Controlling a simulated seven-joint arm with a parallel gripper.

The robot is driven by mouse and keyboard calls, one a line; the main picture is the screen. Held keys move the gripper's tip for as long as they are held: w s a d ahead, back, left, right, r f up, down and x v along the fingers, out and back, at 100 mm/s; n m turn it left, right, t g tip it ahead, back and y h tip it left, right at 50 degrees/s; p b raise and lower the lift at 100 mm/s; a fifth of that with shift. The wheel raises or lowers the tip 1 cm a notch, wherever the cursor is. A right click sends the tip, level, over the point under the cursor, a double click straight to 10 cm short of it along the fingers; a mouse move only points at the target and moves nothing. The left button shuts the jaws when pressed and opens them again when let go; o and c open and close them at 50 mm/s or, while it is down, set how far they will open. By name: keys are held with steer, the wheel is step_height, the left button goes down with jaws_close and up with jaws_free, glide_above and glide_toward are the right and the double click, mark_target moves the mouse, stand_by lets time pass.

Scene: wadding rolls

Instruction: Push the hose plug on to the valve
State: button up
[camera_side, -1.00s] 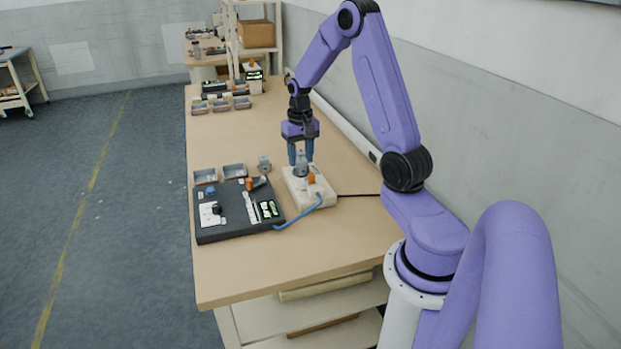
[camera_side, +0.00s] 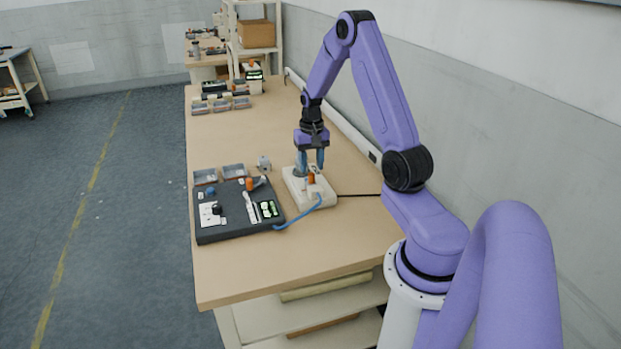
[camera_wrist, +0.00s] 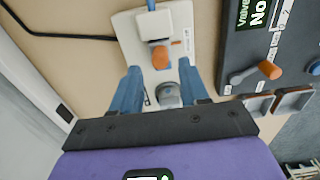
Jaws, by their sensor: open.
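A pale base plate (camera_side: 300,197) lies on the bench; it also shows in the wrist view (camera_wrist: 126,27). A grey round part (camera_wrist: 168,94) sits at the plate's other end. A blue hose (camera_side: 300,213) runs into the plate's near end. I cannot tell which part is the plug and which the valve. My gripper (camera_side: 311,168) is open and empty, pointing down over the plate; its blue fingers (camera_wrist: 160,76) stand either side of the plate, near the orange knob.
A dark panel (camera_side: 237,228) with switches and lit displays stands left of the plate. A black cable (camera_side: 357,195) runs right from the plate. The bench front is clear.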

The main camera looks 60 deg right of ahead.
mark_target(311, 174)
steer(key=shift+f, duration=2.4)
steer(key=c, duration=0.5)
steer(key=shift+w+d, duration=1.65)
steer(key=shift+w, duration=0.05)
steer(key=o, duration=0.5)
